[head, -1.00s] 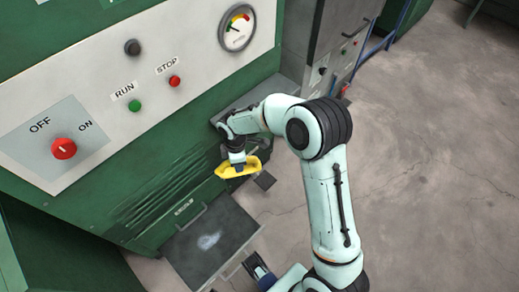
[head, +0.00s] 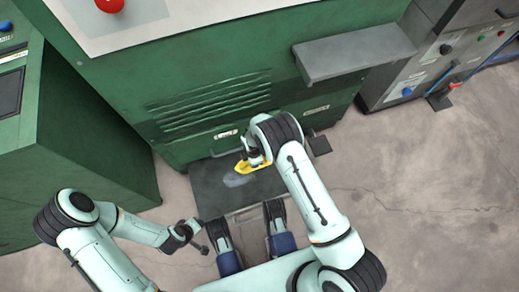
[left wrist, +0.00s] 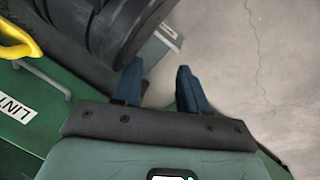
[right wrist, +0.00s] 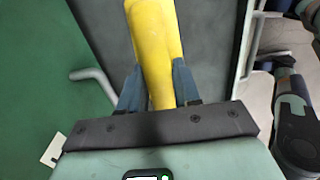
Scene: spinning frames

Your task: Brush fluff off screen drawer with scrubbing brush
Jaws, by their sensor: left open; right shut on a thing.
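The screen drawer (head: 205,203) is pulled out low on the green machine, a dark flat panel. Pale grey fluff (head: 238,181) lies on it. My right gripper (head: 254,160) is shut on the yellow scrubbing brush (head: 262,162), over the drawer's right part and right beside the fluff in the head view; I cannot tell if the bristles touch. In the right wrist view the brush's yellow handle (right wrist: 152,55) is between the fingers, and its bristles are hidden. My left gripper (left wrist: 158,78) is open and empty, left of the drawer's front in the head view (head: 203,240).
A grey shelf (head: 352,55) juts from the machine above right. A green cabinet (head: 75,140) stands left. Concrete floor (head: 430,190) is open at right.

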